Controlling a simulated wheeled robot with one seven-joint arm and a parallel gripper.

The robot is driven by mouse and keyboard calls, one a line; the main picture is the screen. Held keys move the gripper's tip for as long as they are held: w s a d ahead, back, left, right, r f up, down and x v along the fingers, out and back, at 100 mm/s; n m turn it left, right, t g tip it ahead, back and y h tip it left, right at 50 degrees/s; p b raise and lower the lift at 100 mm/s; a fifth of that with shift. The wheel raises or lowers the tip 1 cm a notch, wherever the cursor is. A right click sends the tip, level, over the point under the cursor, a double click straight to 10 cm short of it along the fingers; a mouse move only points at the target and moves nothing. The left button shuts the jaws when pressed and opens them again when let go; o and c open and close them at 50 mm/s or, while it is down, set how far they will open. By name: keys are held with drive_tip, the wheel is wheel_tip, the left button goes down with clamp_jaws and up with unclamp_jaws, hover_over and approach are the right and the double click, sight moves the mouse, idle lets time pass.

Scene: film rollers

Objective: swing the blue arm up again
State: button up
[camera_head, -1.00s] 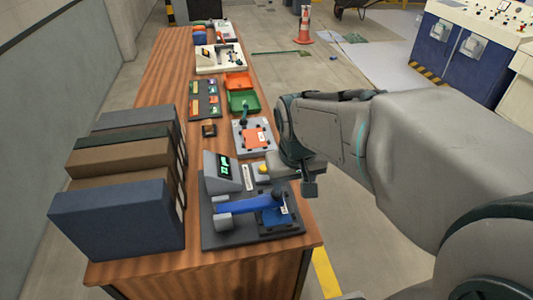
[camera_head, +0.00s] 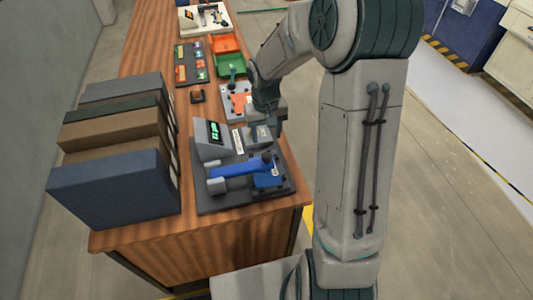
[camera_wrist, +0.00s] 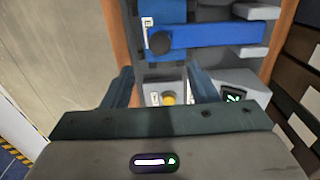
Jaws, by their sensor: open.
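The blue arm (camera_head: 232,168) lies lowered, nearly flat, across a dark base plate (camera_head: 215,204), with its right end over a blue block (camera_head: 268,181). A dark round knob (camera_head: 267,157) is at that end. In the wrist view the blue arm (camera_wrist: 215,35) crosses the top, with its knob (camera_wrist: 160,42) towards the left. My gripper (camera_wrist: 164,86) is open and empty, its two fingers apart, short of the blue arm and level with a yellow button (camera_wrist: 168,98). In the head view my gripper (camera_head: 280,124) is beyond the blue arm, near the table's right edge.
A grey box with a green readout (camera_head: 214,135) stands behind the blue arm. Large binders (camera_head: 115,187) stand to the left. Beyond are an orange-topped fixture (camera_head: 237,104) and a green tray (camera_head: 232,65). Open floor lies right of the table (camera_head: 135,236).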

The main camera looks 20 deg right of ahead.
sight(267, 155)
wheel_tip(267, 155, down, 10)
drive_tip(key=shift+d+f+p, duration=0.1)
drive_tip(key=shift+f+p, duration=0.15)
drive_tip(key=shift+p, duration=0.2)
